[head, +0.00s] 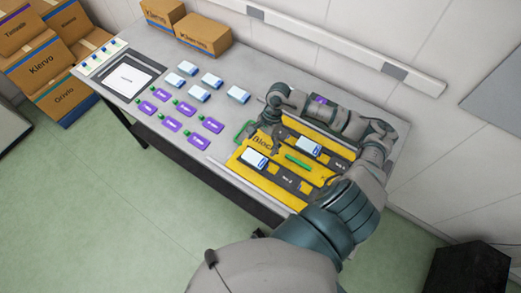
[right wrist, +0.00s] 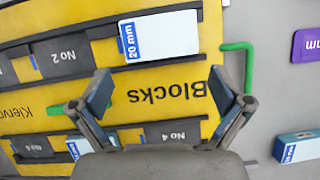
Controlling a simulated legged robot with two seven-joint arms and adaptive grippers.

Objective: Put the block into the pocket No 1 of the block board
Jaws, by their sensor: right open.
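The yellow block board (head: 238,163) lies at the right end of the table. Its "Blocks" lettering shows upside down in the right wrist view (right wrist: 165,96). A white block (right wrist: 165,37) with a blue "20 mm" label sits at the end of the row beside the pocket marked No 2 (right wrist: 62,57); it also shows in the head view (head: 255,158). It covers any number beneath it; I cannot tell if it is fully seated. My right gripper (right wrist: 158,84) is open and empty over the lettering, apart from that block. My left gripper is out of view.
Another white block (head: 309,146) sits in the far row. Several white-blue boxes (head: 238,94) and purple cards (head: 213,125) cover the middle table. Cartons (head: 203,34) stand at the back left.

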